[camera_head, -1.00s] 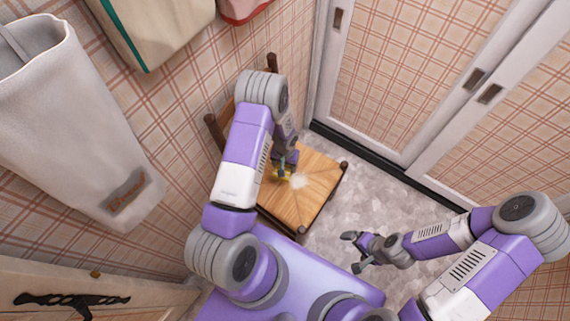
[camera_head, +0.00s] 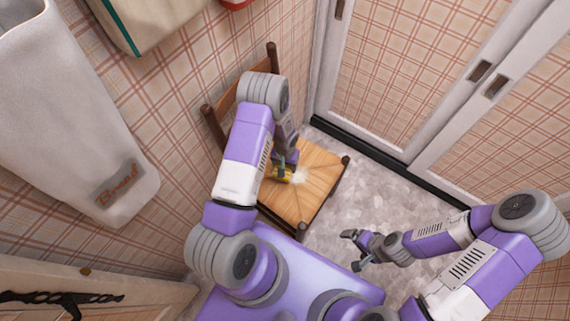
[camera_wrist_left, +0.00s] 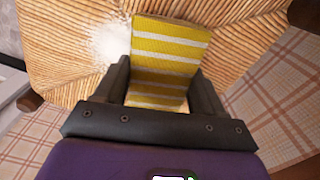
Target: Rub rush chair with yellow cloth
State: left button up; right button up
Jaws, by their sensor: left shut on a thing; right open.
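The rush chair (camera_head: 318,181) stands by the plaid wall, its woven seat facing up and its wooden back on the left. A whitish patch (camera_head: 300,175) lies on the seat; it also shows in the left wrist view (camera_wrist_left: 108,42). My left gripper (camera_head: 284,168) is over the seat, shut on the yellow cloth (camera_wrist_left: 168,48), which has white stripes. The cloth is beside the white patch, close to the seat; I cannot tell if it touches. My right gripper (camera_head: 352,251) is open and empty, low over the floor to the right of the chair.
White-framed plaid sliding doors (camera_head: 400,80) stand behind and to the right. Cloth bags (camera_head: 70,120) hang on the left wall. A wooden door (camera_head: 90,290) is at lower left. Grey floor (camera_head: 400,195) is free right of the chair.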

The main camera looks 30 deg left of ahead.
aim_at(309, 186)
pick_arm(q)
jog(key=shift+f, duration=1.1)
jog(key=shift+d, duration=0.1)
jog(key=shift+s+d+r, duration=0.1)
jog(key=shift+s+d, duration=0.05)
jog(key=shift+d, duration=1.6)
jog(key=shift+s+d, duration=0.2)
jog(key=shift+d, duration=1.8)
jog(key=shift+s+d, duration=0.15)
jog(key=shift+d, duration=1.65)
jog(key=shift+f, duration=0.2)
